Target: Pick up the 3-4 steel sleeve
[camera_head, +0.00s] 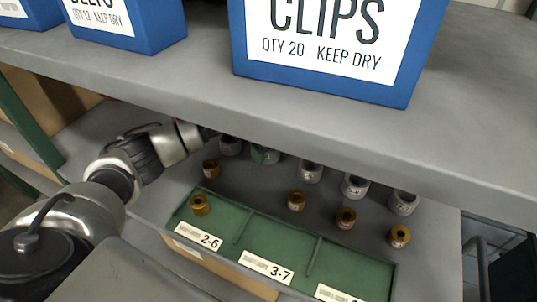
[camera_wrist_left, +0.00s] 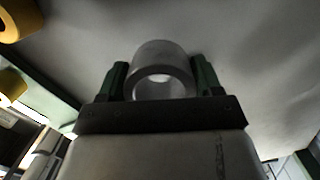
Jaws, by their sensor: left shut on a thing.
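Several grey steel sleeves stand in a row at the back of the lower shelf in the head view, partly cut off by the upper shelf edge. My left gripper (camera_head: 259,153) reaches in under the upper shelf, with most of its hand hidden. Its green fingers are shut on the second steel sleeve from the left (camera_head: 271,157). In the left wrist view the same sleeve (camera_wrist_left: 162,62) sits between the two fingers (camera_wrist_left: 160,82), open end towards the camera. I cannot read its marking or tell whether it is off the shelf. My right gripper is not in view.
Several brass sleeves (camera_head: 297,201) stand in front of the steel row, one in the green tray (camera_head: 270,237) with labels 2-6 and 3-7. The upper shelf (camera_head: 300,115) with blue boxes (camera_head: 330,50) overhangs closely above the steel sleeves.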

